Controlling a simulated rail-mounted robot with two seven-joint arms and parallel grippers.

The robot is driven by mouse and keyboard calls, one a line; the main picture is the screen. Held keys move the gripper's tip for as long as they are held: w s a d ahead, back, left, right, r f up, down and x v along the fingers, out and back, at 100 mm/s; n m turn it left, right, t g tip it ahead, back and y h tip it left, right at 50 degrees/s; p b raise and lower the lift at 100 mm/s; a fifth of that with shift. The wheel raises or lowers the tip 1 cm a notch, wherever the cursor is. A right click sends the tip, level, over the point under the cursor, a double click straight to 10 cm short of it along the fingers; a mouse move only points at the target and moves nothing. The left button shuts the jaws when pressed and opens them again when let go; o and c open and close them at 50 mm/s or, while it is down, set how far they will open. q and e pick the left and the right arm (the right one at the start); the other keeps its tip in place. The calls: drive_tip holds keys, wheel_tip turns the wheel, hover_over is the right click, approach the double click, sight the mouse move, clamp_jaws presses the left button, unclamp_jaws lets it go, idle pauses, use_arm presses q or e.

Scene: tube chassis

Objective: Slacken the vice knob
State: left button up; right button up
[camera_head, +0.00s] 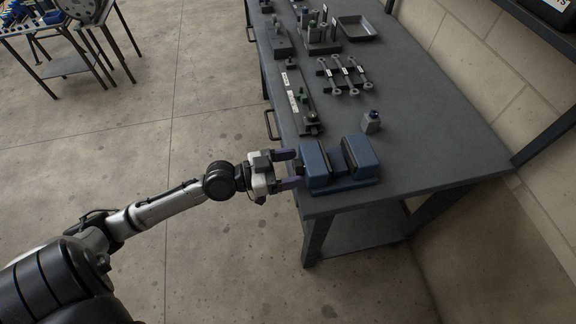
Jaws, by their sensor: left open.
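The blue vice (361,158) stands on the near end of the grey workbench, with its two jaw blocks apart. My left gripper (294,169) is at the left side of the vice, pointing right. Its two dark fingers are open, one farther back and one nearer, and their tips are close to the left block of the vice. The vice knob cannot be made out clearly; the gripper and its fingers cover that side. Whether the fingers touch anything cannot be told. My right gripper is not in view.
The workbench (440,150) has free room right of the vice. Farther back are a long gauge-like tool (300,100), several wrenches (343,76) and a tray (357,29). A wall bounds the right.

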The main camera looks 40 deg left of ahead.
use_arm(q)
drive_tip(key=shift+s+a+f, duration=0.1)
drive_tip(key=shift+s+a, duration=0.15)
drive_tip(key=shift+s, duration=0.1)
drive_tip(key=v, duration=1.3)
idle(0.4)
idle(1.0)
